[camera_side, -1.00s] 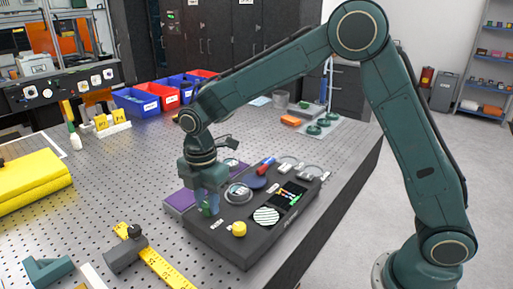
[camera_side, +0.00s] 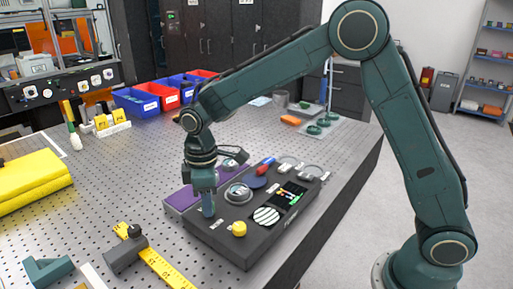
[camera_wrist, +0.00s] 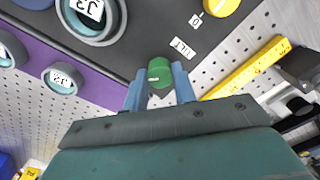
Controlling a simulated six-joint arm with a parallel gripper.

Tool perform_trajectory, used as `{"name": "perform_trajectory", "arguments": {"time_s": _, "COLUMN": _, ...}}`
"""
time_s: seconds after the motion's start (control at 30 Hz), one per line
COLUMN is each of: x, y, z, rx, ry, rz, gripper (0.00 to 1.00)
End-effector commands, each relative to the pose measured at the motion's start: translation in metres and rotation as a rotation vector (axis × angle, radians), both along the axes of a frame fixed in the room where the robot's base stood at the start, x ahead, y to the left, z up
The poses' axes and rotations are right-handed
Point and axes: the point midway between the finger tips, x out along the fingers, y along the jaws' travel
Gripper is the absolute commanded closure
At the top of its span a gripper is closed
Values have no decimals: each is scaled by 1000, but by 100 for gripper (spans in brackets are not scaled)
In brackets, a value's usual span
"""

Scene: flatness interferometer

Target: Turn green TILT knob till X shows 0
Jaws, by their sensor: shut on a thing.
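The green TILT knob (camera_wrist: 159,72) shows in the wrist view at the dark instrument's edge, beside the white TILT label (camera_wrist: 182,48). My gripper (camera_wrist: 160,80) has its two blue fingers on either side of the knob and is shut on it. In the side view my gripper (camera_side: 208,210) points down at the left corner of the instrument (camera_side: 230,254), and its fingers hide the knob. The small screen (camera_side: 291,194) shows coloured marks, too small to read an X value. The round striped display (camera_side: 266,216) shows slanted bands.
A yellow knob (camera_side: 239,229) stands near the gripper on the same instrument. Ringed round parts (camera_side: 238,193) sit behind it. A purple slab (camera_side: 180,200) lies along the back left edge. A yellow ruler (camera_side: 150,258) lies in front on the perforated table.

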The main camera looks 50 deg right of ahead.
Motion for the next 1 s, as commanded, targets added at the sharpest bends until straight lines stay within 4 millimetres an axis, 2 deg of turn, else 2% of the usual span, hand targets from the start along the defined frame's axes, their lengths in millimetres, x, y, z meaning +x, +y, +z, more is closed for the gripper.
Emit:
{"name": "perform_trajectory", "arguments": {"time_s": 0.33, "x": 0, "y": 0, "z": 1, "rx": 1, "ry": -2, "rz": -196, "gripper": 96}}
{"name": "perform_trajectory", "arguments": {"time_s": 0.87, "x": 0, "y": 0, "z": 1, "rx": 1, "ry": -2, "rz": -235, "gripper": 96}}
{"name": "perform_trajectory", "arguments": {"time_s": 0.9, "x": 0, "y": 0, "z": 2, "rx": 1, "ry": -2, "rz": -235, "gripper": 71}}
{"name": "perform_trajectory", "arguments": {"time_s": 1.0, "x": 0, "y": 0, "z": 1, "rx": 0, "ry": -2, "rz": -235, "gripper": 52}}
